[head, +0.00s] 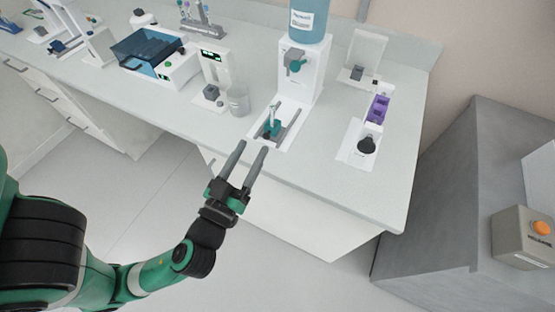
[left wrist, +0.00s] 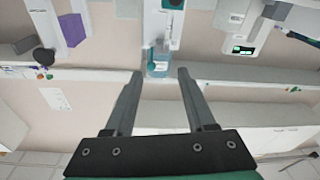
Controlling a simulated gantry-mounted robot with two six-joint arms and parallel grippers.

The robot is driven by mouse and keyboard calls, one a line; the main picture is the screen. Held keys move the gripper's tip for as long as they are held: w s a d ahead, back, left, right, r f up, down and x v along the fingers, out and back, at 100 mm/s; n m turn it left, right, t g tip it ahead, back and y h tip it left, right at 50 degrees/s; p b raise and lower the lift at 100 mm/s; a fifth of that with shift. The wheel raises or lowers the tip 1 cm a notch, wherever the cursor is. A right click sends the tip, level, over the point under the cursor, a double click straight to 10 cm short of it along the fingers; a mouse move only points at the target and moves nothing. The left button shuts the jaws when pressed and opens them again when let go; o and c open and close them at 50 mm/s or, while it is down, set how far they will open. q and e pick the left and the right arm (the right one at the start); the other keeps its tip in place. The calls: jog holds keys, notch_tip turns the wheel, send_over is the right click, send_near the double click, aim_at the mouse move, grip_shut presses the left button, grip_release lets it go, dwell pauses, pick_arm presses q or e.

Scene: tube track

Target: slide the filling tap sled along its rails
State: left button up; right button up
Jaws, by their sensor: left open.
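The tap sled is a small teal block with an upright post (head: 272,127), sitting between two dark rails (head: 288,127) on a white base in front of the dispenser. The dispenser (head: 300,75) is a white stand with a grey-green tap and a blue bottle on top. My left gripper (head: 252,153) is open and empty, its fingers pointing at the rails from in front of the bench edge. My right gripper is not in view.
A clear beaker (head: 239,102) stands left of the rails. A purple rack (head: 377,108) and a dark round knob (head: 367,146) are on the right. A blue-lidded box (head: 160,55) is further left.

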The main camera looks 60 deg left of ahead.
aim_at(265, 137)
pick_arm(q)
jog(key=s+f+m+h+b, duration=0.2)
jog(key=s+f, duration=0.2)
jog(key=f, duration=0.4)
jog(key=shift+g, duration=0.3)
jog(key=p+x, duration=0.1)
jog(key=x, duration=0.2)
jog(key=p+x, duration=0.2)
jog(key=x, duration=0.2)
jog(key=r+p+x, duration=0.1)
jog(key=x, duration=0.3)
jog(key=shift+w+p, duration=0.15)
jog(key=shift+p, duration=0.25)
jog(key=shift+w+a, duration=0.25)
jog(key=shift+f, duration=0.1)
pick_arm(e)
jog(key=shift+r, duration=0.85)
pick_arm(q)
grip_shut()
